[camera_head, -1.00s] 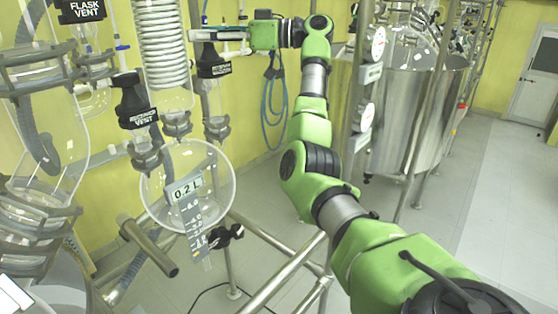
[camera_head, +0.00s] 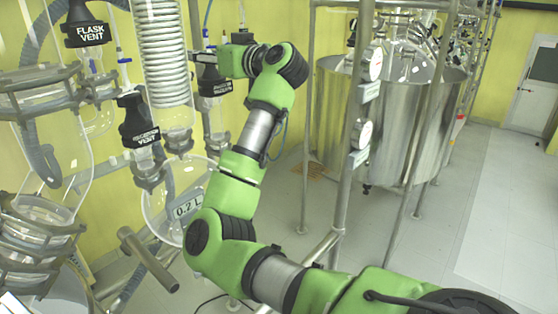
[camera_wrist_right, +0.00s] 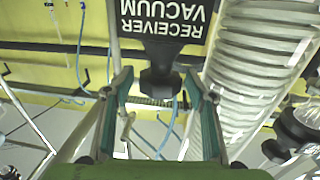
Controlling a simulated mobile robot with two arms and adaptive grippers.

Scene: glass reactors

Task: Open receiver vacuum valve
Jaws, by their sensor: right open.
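The receiver vacuum valve is black with a white-lettered label; in the head view its body (camera_head: 212,86) hangs below my right gripper, high beside the glass coil. In the right wrist view its label (camera_wrist_right: 165,22) is upside down at the top, with the black handle (camera_wrist_right: 160,82) below it. My right gripper (camera_wrist_right: 157,84) is open, with one finger on each side of the handle and gaps visible. In the head view my right gripper (camera_head: 207,56) is at the valve's top and partly hides it. My left gripper is not in view.
The glass coil (camera_head: 159,50) stands close left of the valve. The flask vent valve (camera_head: 86,32) and another black vent valve (camera_head: 137,122) are further left. The round glass receiver (camera_head: 165,205) is below, partly behind my arm. A steel vessel (camera_head: 400,120) stands right.

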